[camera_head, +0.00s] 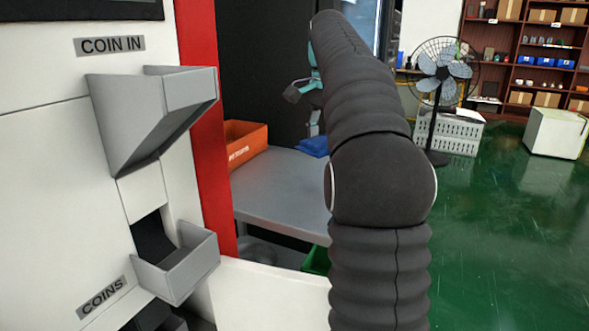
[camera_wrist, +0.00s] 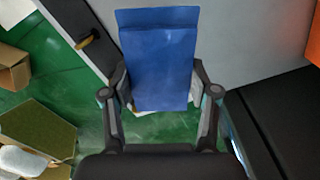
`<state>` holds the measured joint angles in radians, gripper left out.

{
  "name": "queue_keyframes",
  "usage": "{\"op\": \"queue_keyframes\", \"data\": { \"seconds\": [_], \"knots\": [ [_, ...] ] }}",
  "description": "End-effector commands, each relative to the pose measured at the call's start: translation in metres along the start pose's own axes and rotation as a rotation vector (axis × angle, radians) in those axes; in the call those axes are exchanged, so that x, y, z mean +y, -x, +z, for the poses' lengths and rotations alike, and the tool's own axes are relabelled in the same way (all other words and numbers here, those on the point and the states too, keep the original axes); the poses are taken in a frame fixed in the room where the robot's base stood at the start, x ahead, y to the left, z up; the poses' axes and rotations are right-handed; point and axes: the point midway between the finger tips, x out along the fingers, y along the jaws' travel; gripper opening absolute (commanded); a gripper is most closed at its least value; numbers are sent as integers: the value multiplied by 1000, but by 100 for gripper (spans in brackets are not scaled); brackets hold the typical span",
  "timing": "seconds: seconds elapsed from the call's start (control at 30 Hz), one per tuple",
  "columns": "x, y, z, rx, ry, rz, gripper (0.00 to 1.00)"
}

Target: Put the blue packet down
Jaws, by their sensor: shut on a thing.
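The blue packet (camera_wrist: 157,50) fills the middle of the wrist view. It is a flat, deep-blue packet with a folded band along its top edge. My gripper (camera_wrist: 160,82) is shut on it, with one finger at each side. In the head view, a blue shape (camera_head: 314,147) shows at the far side of the grey table (camera_head: 275,190), just under my gripper's end. I cannot tell whether it touches the table. My arm hides part of that area.
An orange bin (camera_head: 245,143) stands at the table's back left, beside the red machine edge (camera_head: 205,130). A green bin (camera_head: 316,261) is under the table. A fan (camera_head: 441,75) and white crate (camera_head: 460,134) stand behind right. The table's front is clear.

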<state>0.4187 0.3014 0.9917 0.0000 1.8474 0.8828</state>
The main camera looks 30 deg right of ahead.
Motion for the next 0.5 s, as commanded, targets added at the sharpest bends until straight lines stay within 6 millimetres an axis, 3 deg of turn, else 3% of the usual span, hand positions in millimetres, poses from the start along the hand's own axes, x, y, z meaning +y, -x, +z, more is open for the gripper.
{"op": "queue_keyframes", "data": {
  "seconds": [0.2, 0.5],
  "knots": [
    [-36, -26, 20, -1, 2, 1, 23],
    [-52, -43, 28, -1, -1, 1, 23]
  ]
}}
